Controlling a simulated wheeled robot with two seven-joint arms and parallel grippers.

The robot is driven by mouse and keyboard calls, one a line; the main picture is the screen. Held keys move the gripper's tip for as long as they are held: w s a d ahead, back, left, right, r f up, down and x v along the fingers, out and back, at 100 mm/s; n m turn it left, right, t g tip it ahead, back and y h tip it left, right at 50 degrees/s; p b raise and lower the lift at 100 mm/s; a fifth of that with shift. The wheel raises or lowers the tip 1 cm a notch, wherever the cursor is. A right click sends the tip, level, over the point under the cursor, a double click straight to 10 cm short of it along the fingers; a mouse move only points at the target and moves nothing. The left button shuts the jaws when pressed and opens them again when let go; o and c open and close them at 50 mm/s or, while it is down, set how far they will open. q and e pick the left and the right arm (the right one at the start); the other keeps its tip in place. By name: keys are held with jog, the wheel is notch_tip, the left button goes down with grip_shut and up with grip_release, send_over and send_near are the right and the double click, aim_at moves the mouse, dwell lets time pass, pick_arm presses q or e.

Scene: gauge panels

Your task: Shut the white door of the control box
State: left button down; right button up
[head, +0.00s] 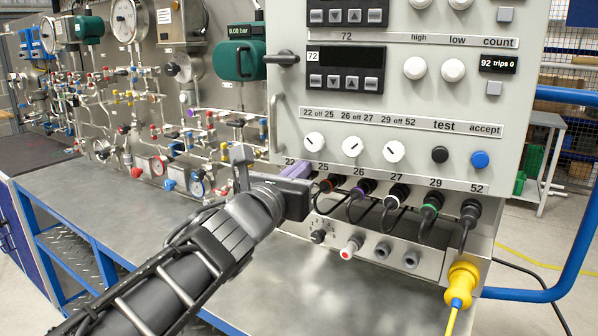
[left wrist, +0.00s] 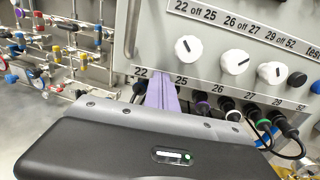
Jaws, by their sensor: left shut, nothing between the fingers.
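The white door (head: 450,110) of the control box fills the upper right of the head view. Contact with the door is unclear. In the left wrist view the fingers (left wrist: 162,90) point at the door's lower edge (left wrist: 215,85). My right gripper is out of view.
Black cable plugs (head: 397,193) hang below the door, with a yellow plug (head: 461,283) at lower right. A steel bench top (head: 130,205) lies in front. Gauges and pipework (head: 130,100) fill the left. A blue rail (head: 570,240) stands at the right.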

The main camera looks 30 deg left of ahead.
pick_arm(q)
jog(key=w+a+m+h+p, duration=0.1)
jog(key=w+m+h+p, duration=0.1)
jog(key=w, duration=0.4)
jog(key=shift+w+a+r+h+p, duration=0.15)
jog(key=shift+a+r+h+p, duration=0.2)
jog(key=shift+h, duration=0.55)
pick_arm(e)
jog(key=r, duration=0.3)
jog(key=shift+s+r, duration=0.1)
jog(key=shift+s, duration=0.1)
pick_arm(q)
jog(key=shift+d+f+t, duration=0.1)
jog(key=shift+d+t, duration=0.05)
jog(key=shift+t, duration=0.15)
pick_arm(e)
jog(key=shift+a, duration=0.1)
